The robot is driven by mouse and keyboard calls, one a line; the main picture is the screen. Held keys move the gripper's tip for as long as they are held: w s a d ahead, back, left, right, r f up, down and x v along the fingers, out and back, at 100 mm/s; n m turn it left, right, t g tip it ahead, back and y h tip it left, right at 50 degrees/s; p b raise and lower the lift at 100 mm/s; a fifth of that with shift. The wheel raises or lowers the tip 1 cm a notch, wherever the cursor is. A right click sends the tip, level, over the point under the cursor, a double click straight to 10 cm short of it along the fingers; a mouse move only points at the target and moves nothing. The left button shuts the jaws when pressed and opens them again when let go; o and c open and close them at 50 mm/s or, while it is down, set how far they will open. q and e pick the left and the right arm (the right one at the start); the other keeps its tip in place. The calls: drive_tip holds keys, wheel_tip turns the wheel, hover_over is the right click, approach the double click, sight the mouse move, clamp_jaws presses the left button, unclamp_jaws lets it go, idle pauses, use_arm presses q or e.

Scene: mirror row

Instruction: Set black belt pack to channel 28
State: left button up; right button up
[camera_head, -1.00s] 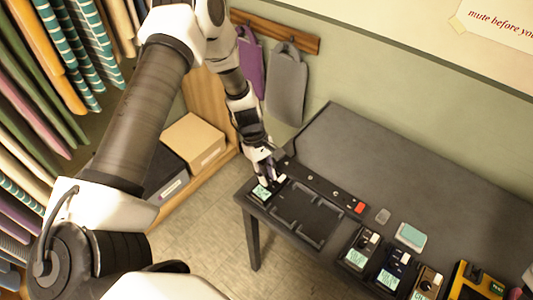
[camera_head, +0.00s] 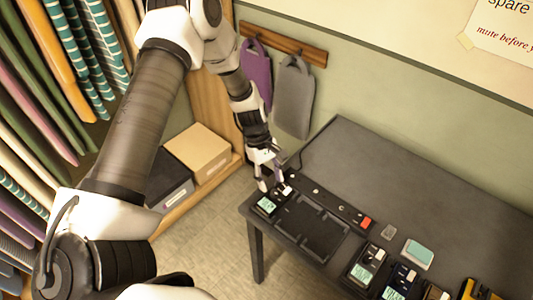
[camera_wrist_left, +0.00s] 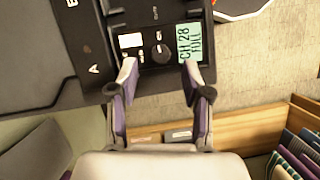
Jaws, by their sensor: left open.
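The left wrist view shows the pack (camera_wrist_left: 150,15) close up. Its green screen (camera_wrist_left: 190,43) reads "CH 28" and "FULL". A round dark knob (camera_wrist_left: 160,53) and a white patch (camera_wrist_left: 130,40) sit beside the screen. My left gripper (camera_head: 272,185) is open at the pack. In the wrist view its fingers (camera_wrist_left: 158,66) are spread with the knob between their tips and nothing held. Whether the tips touch the pack I cannot tell. My right gripper is not in view.
More belt packs, one dark (camera_head: 367,262), stand in a row to the right on the table. The back of the table is clear. Boxes (camera_head: 198,155) and hanging fabrics stand left.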

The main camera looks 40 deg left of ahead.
use_arm(q)
drive_tip(key=v, duration=0.9)
drive_tip(key=shift+f, duration=0.1)
